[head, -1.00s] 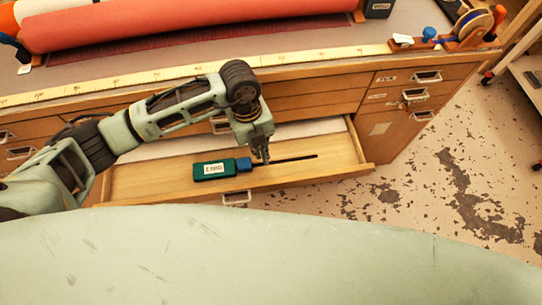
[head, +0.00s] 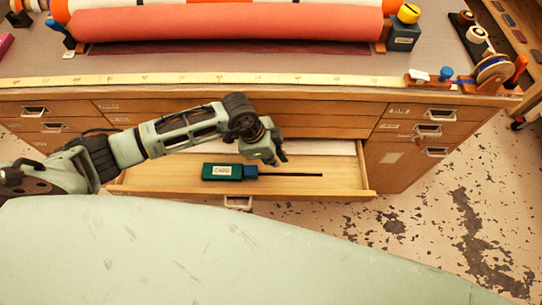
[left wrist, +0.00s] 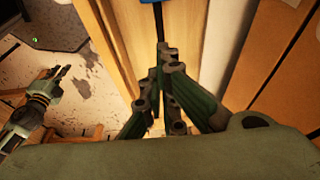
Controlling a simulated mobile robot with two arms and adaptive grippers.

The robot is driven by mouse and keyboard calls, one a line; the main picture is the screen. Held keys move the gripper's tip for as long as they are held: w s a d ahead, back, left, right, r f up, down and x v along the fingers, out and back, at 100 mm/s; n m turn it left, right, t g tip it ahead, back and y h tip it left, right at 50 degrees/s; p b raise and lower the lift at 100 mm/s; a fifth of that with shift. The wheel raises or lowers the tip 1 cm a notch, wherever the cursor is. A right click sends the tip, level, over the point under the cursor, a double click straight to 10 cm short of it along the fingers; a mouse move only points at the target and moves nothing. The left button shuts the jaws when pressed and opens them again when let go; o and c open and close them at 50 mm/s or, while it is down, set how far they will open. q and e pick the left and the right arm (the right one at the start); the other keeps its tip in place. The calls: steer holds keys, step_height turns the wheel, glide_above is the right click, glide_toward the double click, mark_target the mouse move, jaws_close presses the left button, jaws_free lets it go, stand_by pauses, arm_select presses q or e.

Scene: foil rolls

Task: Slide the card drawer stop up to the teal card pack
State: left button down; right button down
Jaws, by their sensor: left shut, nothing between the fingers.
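The teal card pack (head: 218,172) with a white label lies in the open drawer (head: 160,180). The blue drawer stop (head: 250,172) sits at its right end with no gap that I can see, at the left of a dark slot (head: 295,175). My left gripper (head: 280,158) is shut and empty, above and right of the stop, apart from it. In the left wrist view its fingers (left wrist: 165,60) are together over the drawer, and a bit of the blue stop (left wrist: 178,2) shows at the top edge. My right gripper (left wrist: 62,72) appears at the left there; its jaw state is unclear.
The drawer hangs out of a wooden cabinet (head: 400,180) with other shut drawers. On the bench top above are a red roll (head: 230,25), a yellow measuring strip (head: 200,79) and a dark block (head: 403,38). Floor is clear to the right.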

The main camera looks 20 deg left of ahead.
mark_target(251, 172)
arm_select(q)
steer(key=x, duration=0.6)
steer(key=shift+r, duration=0.1)
steer(key=a, duration=0.1)
steer(key=a+p, duration=0.1)
steer(key=a, duration=0.1)
steer(key=shift+s+f, duration=0.2)
steer(key=shift+s, duration=0.2)
steer(key=shift+s+a, duration=0.15)
steer(key=shift+a, duration=0.25)
steer(key=shift+s+a+r+p, duration=0.1)
steer(key=shift+a+r+p, duration=0.1)
steer(key=shift+p, duration=0.45)
steer(key=shift+s+a+f+p, duration=0.1)
steer(key=shift+a+p, duration=0.15)
steer(key=shift+p, duration=0.05)
steer(key=shift+f, duration=0.1)
